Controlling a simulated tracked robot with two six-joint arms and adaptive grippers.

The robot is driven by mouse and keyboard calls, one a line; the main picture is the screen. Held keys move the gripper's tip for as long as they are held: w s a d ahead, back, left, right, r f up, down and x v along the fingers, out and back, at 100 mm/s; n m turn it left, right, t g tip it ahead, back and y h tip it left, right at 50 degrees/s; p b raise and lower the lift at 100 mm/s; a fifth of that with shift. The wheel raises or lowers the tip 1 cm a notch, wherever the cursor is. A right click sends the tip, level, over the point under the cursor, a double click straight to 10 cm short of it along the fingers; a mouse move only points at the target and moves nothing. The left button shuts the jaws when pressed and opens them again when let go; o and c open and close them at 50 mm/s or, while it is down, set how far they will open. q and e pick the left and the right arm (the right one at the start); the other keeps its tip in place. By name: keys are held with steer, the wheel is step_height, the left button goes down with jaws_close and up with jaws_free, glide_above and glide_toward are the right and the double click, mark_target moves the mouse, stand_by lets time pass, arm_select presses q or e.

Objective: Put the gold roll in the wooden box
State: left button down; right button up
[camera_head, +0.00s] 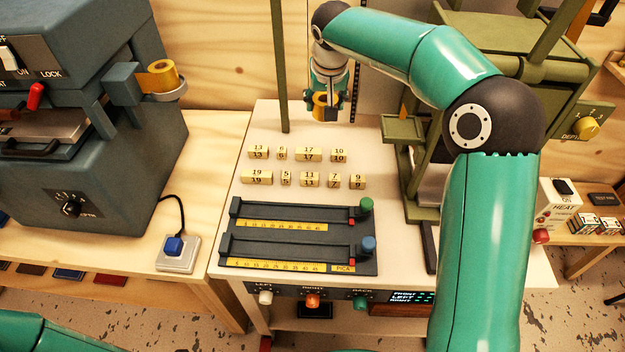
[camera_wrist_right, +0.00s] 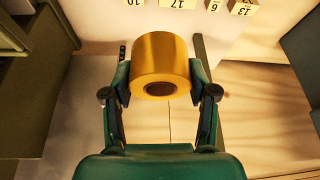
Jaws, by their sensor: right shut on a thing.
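The gold roll (camera_wrist_right: 160,58) is a short, shiny yellow cylinder with a hollow core. My right gripper (camera_wrist_right: 161,84) is shut on it, with a finger on each side. In the head view the held gold roll (camera_head: 321,104) hangs from my right gripper (camera_head: 326,101) near the back edge of the white table, behind the number blocks. I cannot clearly make out a wooden box in either view. My left gripper is out of the picture; only a bit of my left arm shows at the bottom left.
A second gold roll (camera_head: 159,76) sits on the holder of the blue-grey machine (camera_head: 90,130) at left. Several number blocks (camera_head: 308,154) and a black slider rack (camera_head: 298,236) lie on the white table (camera_head: 265,125). A green post and green press (camera_head: 403,130) flank the gripper.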

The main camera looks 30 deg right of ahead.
steer(key=shift+r, duration=0.3)
glide_above(323, 165)
steer(key=s, duration=0.1)
steer(key=f, duration=1.5)
steer(key=shift+s+a+f+b, duration=0.1)
steer(key=shift+a+f+b, duration=0.1)
steer(key=shift+a+b, duration=0.15)
steer(key=f, duration=0.3)
steer(key=shift+s+f, duration=0.1)
steer(key=shift+s, duration=0.1)
jaws_close()
steer(key=shift+f, duration=0.5)
steer(key=o, duration=0.9)
jaws_free()
steer(key=shift+o, duration=1.4)
steer(key=shift+w, duration=0.1)
steer(key=shift+o, duration=0.2)
steer(key=shift+r, duration=0.1)
steer(key=shift+r, duration=0.1)
